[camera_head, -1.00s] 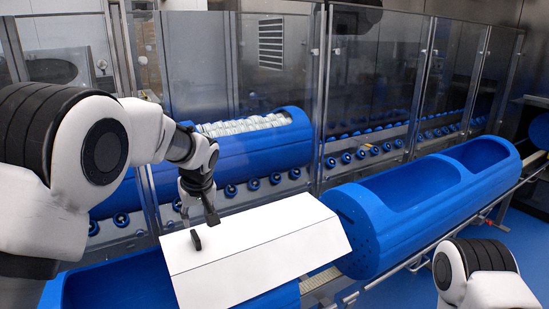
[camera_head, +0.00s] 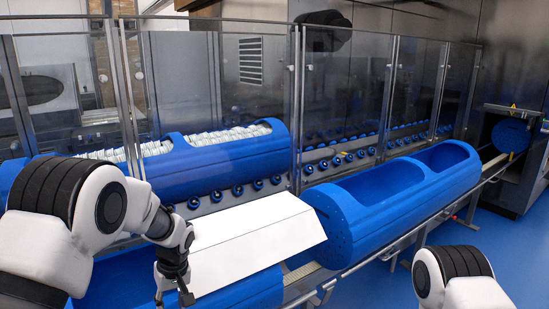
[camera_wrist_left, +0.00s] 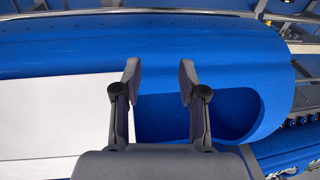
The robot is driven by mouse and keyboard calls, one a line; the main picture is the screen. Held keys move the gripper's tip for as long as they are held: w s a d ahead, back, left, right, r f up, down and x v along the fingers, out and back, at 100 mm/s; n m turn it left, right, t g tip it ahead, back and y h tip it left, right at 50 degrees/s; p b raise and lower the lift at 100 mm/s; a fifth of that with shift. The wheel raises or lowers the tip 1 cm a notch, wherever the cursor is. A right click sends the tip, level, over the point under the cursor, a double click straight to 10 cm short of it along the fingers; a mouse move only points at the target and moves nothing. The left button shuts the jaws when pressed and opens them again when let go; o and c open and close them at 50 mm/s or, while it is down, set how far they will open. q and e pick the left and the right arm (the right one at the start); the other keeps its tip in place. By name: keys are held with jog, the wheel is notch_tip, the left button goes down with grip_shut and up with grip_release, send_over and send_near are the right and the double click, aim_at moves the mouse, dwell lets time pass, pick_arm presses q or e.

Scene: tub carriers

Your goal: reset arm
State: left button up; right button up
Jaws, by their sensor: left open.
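My left gripper (camera_head: 173,297) hangs low at the lower left of the head view, at the left edge of a white panel (camera_head: 255,240). In the left wrist view its two fingers (camera_wrist_left: 160,80) are apart with nothing between them. Below them lies a blue tub (camera_wrist_left: 215,55) with an opening to the right of the fingers. The white panel (camera_wrist_left: 50,120) covers the tub's left part there. My right arm (camera_head: 455,278) shows only in part at the lower right of the head view, and its gripper is out of the picture.
A second blue tub (camera_head: 335,225) lies to the right on a metal rail. Behind the clear partition (camera_head: 345,90), a blue tub (camera_head: 215,165) holds several pale items. Rows of blue rollers (camera_head: 355,155) run behind it. Blue floor (camera_head: 500,240) is free at right.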

pick_arm(q)
jog(key=s+f+m+g+h, duration=0.15)
jog(key=s+f+g, duration=0.25)
jog(key=s+f, duration=2)
jog(key=s+r+m+t, duration=0.2)
jog(key=s+m, duration=0.3)
jog(key=s, duration=0.6)
jog(key=shift+s+a+t+h, duration=0.2)
jog(key=shift+t+h, duration=0.15)
jog(key=shift+t, duration=0.55)
jog(key=shift+s, duration=0.1)
